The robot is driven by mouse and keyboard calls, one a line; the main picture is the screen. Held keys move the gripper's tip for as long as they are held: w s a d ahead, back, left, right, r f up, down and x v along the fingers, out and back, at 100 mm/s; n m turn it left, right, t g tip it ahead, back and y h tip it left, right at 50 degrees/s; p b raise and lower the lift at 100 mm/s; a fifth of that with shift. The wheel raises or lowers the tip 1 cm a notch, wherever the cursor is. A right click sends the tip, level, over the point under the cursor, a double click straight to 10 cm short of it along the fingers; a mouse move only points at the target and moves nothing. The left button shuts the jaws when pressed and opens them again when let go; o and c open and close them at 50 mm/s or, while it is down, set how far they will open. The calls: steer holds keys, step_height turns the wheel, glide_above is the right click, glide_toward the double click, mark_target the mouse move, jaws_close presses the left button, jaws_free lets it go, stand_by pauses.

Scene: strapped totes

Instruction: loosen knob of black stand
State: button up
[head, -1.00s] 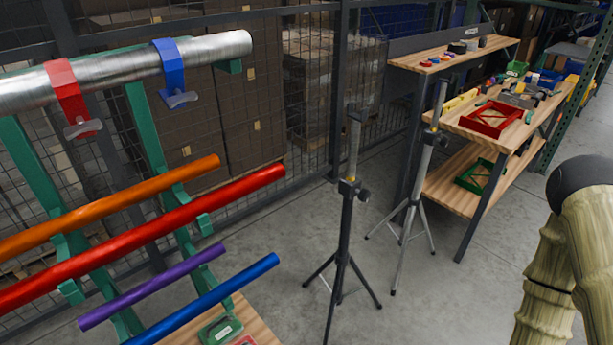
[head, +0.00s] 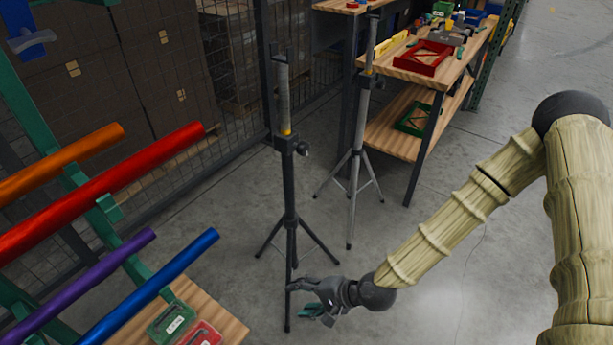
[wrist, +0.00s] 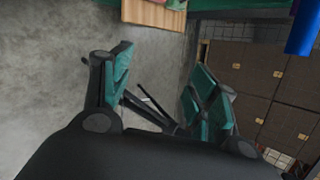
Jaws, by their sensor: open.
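The black stand (head: 289,185) stands upright on its tripod legs on the concrete floor, centre of the head view. Its dark knob (head: 303,149) sticks out to the right of the collar, below the grey upper tube. My gripper (head: 306,300) is low, near the stand's feet and well below the knob. In the wrist view my gripper (wrist: 160,92) is open, its teal finger pads apart with nothing between them. Dark stand legs (wrist: 150,108) show beyond the gap between the fingers. The knob cannot be made out in the wrist view.
A grey stand (head: 357,150) stands behind, to the right. A wooden workbench (head: 395,65) with a red tray (head: 424,57) is at the back. A rack with coloured tubes (head: 110,180) is at left, above a wooden surface (head: 232,328). Floor at right is clear.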

steer(key=w+a+r+m+t+y+b, duration=0.1)
steer(key=w+r+m+t+y+b, duration=0.1)
steer(key=w+r, duration=0.35)
steer(key=m+t+y+b, duration=0.3)
steer(key=m+t+b, duration=0.1)
steer(key=t+b, duration=0.15)
glide_toward(307, 150)
steer(key=shift+x, duration=5.15)
steer(key=c, duration=1)
